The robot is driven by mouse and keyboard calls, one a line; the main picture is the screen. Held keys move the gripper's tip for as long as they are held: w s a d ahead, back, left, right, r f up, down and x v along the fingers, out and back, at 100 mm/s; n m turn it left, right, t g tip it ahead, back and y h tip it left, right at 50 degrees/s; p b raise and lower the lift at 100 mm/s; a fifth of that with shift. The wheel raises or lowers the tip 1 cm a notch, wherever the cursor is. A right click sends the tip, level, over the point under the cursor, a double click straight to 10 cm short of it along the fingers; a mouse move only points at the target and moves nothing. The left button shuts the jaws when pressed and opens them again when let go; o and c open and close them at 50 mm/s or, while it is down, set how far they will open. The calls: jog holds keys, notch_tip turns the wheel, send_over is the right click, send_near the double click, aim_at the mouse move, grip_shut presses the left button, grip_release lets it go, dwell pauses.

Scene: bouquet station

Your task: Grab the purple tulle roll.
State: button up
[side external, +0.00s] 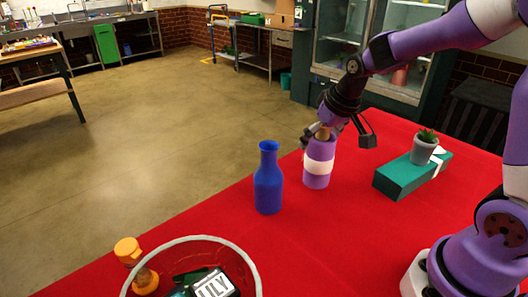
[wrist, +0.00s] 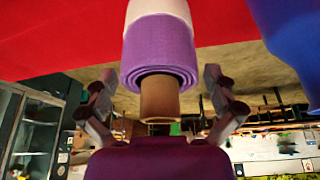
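The purple tulle roll (side external: 318,150) stands upright on the red table, with a white band around its middle and a brown cardboard core showing at its top. In the wrist view the roll (wrist: 160,45) is centred, its core (wrist: 159,98) pointing toward my gripper. My gripper (side external: 338,139) is at the roll's top end, tilted. In the wrist view its two fingers (wrist: 159,95) are spread wide, one on each side of the core, with gaps visible between them and it. The gripper holds nothing.
A blue bottle (side external: 268,188) stands left of the roll. A green box (side external: 398,178) with a white ribbon carries a small potted plant (side external: 424,150) at right. The red table (side external: 320,245) is clear in front.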

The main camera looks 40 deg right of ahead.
jog(key=c, duration=1.2)
